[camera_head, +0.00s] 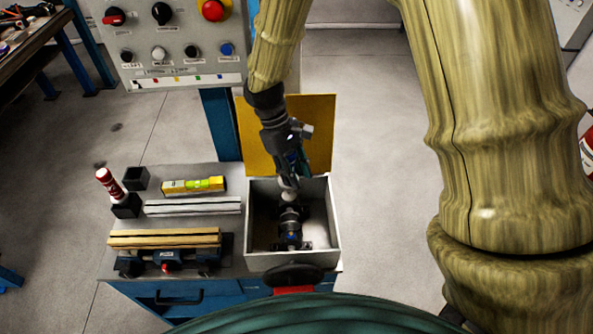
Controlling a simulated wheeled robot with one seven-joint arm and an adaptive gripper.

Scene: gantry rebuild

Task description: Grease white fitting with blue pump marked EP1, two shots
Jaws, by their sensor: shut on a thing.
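My gripper (286,150) points down over the open grey box (333,220) and is shut on a slim blue-green thing (302,162), mostly hidden by the fingers. It may be the blue pump; no EP1 marking is legible. A small pale round part (288,194) shows just below the fingers, at the box's far side. I cannot tell whether it is the white fitting or part of the held thing, nor whether they touch. A dark mechanism (290,222) with a blue spot lies in the box below it.
Left of the box, the bench holds a red-and-white tube (110,184) in a black holder, another black holder (136,178), a yellow level (194,186), metal rails (193,206) and a clamped wooden bar (164,238). A yellow-brown panel (318,125) stands behind the box. A control panel (170,50) rises behind.

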